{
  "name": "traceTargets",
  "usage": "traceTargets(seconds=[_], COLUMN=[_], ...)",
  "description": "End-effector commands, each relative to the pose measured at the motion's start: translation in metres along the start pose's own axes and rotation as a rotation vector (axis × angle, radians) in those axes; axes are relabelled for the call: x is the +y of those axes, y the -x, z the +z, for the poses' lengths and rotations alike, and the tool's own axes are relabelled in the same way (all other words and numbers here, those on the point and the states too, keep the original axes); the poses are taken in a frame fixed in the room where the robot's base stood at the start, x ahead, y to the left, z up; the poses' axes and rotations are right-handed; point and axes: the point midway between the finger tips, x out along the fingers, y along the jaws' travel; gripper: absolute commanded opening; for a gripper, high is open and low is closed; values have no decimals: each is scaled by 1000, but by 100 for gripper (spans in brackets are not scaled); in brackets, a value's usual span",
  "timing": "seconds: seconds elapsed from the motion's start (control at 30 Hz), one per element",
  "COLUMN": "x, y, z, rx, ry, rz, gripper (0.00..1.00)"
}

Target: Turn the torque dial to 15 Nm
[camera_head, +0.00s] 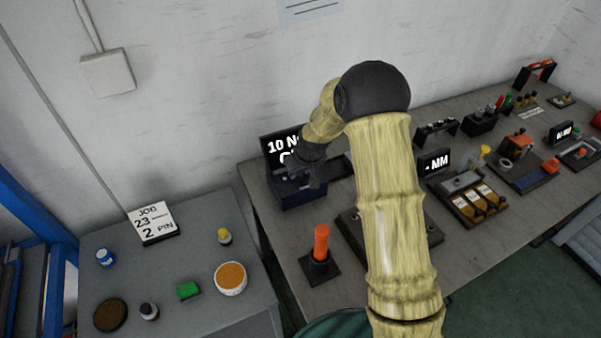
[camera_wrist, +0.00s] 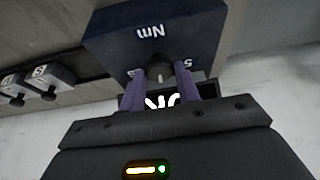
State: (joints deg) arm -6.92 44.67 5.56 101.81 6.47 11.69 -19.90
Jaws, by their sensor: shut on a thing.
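The dark blue torque box (camera_head: 298,195) stands at the back left of the bench, and its display (camera_head: 278,146) reads "10 N" with the rest hidden behind my arm. In the wrist view the box (camera_wrist: 110,42) shows "Nm" upside down, with a partly hidden "5" mark beside the dial. The round black torque dial (camera_wrist: 160,71) has a white pointer line. My gripper (camera_wrist: 165,84) has its two fingers on either side of the dial and is shut on it. In the head view my gripper (camera_head: 303,178) is at the front of the box, and the dial is hidden there.
An orange-handled tool (camera_head: 321,243) stands upright in a black base in front of the box. A second display (camera_head: 435,163) and a tray of parts (camera_head: 472,198) lie to the right. A job sign (camera_head: 153,222) stands on the grey side table at left.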

Motion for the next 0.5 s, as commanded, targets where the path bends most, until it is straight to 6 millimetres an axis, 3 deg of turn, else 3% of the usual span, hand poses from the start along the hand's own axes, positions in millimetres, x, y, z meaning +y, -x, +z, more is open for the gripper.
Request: traceTargets(seconds=[0.5], x=[-5], y=[2], z=[-1], rx=[-5], ry=[-449], rz=[191], gripper=[10])
